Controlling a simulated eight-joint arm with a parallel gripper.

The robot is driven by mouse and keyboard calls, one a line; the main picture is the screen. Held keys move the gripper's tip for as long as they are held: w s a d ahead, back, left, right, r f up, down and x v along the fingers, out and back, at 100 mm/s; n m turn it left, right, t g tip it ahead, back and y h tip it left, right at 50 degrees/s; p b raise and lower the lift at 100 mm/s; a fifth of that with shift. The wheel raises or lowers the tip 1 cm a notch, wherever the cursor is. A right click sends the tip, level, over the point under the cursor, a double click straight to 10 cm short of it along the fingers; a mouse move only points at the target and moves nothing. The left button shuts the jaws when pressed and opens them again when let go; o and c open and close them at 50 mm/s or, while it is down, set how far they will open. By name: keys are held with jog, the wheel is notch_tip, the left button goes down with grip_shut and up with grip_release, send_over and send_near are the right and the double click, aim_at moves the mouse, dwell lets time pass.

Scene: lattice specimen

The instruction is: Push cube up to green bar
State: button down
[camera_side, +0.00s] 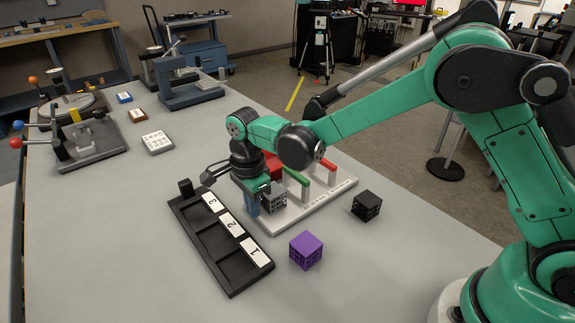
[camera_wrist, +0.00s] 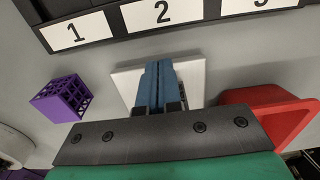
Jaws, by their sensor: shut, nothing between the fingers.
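A grey lattice cube (camera_side: 274,203) sits on the white board (camera_side: 285,224), at its end nearest the black tray. The green bar (camera_side: 297,178) stands raised on the board, up and to the right of the cube in the side view; a gap between them is hard to judge. My gripper (camera_side: 252,208) points down with its blue fingers closed together and empty, just left of the cube; I cannot tell whether they touch it.
A red bar (camera_side: 327,165) stands beyond the green one. A black tray (camera_side: 234,292) marked 1, 2, 3 lies left of the board. A purple lattice cube (camera_side: 306,250) and a black lattice cube (camera_side: 367,205) sit in front of it. The table's near left is clear.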

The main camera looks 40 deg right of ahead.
aim_at(274, 189)
jog(key=shift+d, duration=2.45)
dwell(2.0)
jog(key=shift+a, duration=0.15)
jog(key=shift+a+r, duration=0.1)
jog(key=shift+a, duration=0.4)
jog(key=shift+r, duration=3.4)
jog(key=shift+r, duration=2.85)
